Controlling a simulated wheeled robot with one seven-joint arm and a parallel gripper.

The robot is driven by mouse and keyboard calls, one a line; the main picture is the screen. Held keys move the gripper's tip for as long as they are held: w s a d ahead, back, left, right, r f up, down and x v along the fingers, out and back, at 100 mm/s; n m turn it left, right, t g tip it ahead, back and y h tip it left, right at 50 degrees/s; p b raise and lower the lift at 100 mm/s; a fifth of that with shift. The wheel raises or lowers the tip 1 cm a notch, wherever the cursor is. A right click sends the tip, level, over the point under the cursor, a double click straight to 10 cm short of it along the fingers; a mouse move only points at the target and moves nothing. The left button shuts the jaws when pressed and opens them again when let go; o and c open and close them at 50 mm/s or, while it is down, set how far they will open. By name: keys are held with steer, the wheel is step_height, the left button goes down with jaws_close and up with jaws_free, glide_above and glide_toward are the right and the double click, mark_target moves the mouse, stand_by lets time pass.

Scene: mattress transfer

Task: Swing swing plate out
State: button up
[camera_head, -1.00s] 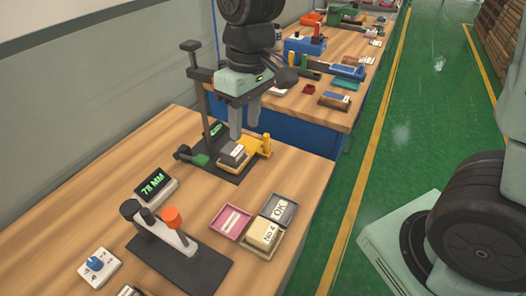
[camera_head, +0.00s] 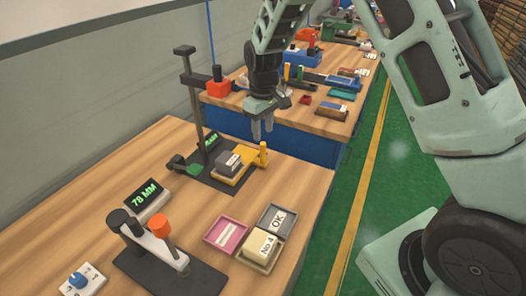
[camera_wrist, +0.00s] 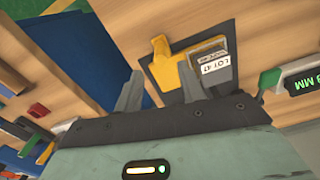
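The swing plate (camera_head: 243,174) is a yellow plate on a dark base on the wooden table, with a yellow upright handle (camera_head: 263,154) at its right end. A grey block (camera_head: 228,163) sits on the plate. My gripper (camera_head: 262,134) hangs with its fingers down, a little above and behind the handle in the head view. In the wrist view its two fingers (camera_wrist: 161,68) are apart with nothing between them. The yellow handle (camera_wrist: 162,47) shows just beyond the fingertips, and the block with a "LOT" label (camera_wrist: 213,63) lies right of it.
A green clamp handle (camera_head: 184,164) is at the left. Nearer are a 78 MM display (camera_head: 147,196), a lever fixture (camera_head: 150,240), a pink tray (camera_head: 226,228) and a grey OK tray (camera_head: 285,216).

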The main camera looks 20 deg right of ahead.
mark_target(263, 162)
step_height(263, 162, down, 9)
steer(key=shift+f+p, duration=0.1)
steer(key=shift+p, duration=0.3)
steer(key=shift+c, duration=0.3)
jaws_close()
